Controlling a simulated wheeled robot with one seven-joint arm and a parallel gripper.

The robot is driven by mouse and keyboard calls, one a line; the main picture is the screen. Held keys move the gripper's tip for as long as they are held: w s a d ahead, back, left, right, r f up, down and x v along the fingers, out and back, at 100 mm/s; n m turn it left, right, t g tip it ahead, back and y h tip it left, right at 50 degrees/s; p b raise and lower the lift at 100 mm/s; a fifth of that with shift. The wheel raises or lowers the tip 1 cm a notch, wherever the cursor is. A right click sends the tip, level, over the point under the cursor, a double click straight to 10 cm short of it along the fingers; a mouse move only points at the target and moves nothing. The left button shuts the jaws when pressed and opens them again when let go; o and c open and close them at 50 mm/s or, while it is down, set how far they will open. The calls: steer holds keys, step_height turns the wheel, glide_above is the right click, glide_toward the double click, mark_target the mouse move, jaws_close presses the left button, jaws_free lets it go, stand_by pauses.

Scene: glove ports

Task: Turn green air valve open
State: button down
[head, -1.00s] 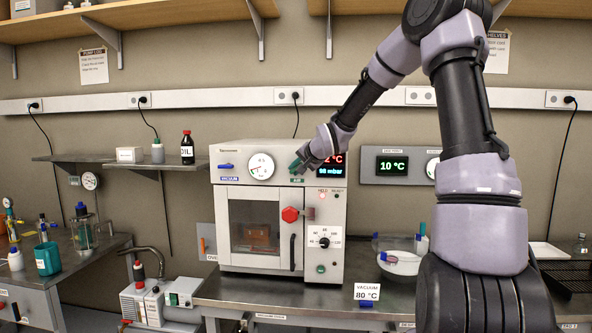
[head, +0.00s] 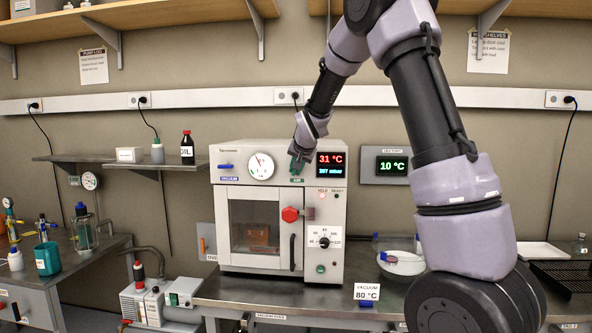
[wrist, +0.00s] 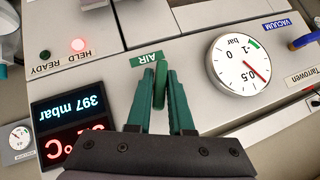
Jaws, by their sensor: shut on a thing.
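The green air valve handle (wrist: 160,85) sits on the oven's top panel beside the green AIR label (wrist: 147,59). In the wrist view my gripper (wrist: 163,85) has its two teal fingers on either side of the handle and is shut on it. The handle lies lengthwise between the fingers, roughly upright in that picture. In the head view my gripper (head: 297,163) is at the oven's front panel and largely hides the valve. The vacuum oven (head: 228,205) has a dial gauge (head: 261,166) and a display (head: 331,164) reading 31 °C and, in the wrist view, 397 mbar.
A blue vacuum valve (head: 226,166) is at the panel's left. A red door knob (head: 290,214) and a black dial (head: 324,242) are below. A sign reading VACUUM 80 °C (head: 367,291) stands on the bench. A glass bowl (head: 400,262) is to the right.

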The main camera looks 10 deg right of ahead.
steer(key=shift+a+n+g+h, duration=0.1)
steer(key=shift+n+g+h, duration=0.55)
steer(key=shift+h, duration=0.75)
steer(key=shift+n+h, duration=0.35)
steer(key=shift+h, duration=0.05)
steer(key=c, duration=0.9)
jaws_free()
steer(key=shift+o, duration=0.2)
steer(key=v, duration=1)
steer(key=shift+s+r, duration=0.2)
steer(key=shift+r, duration=0.05)
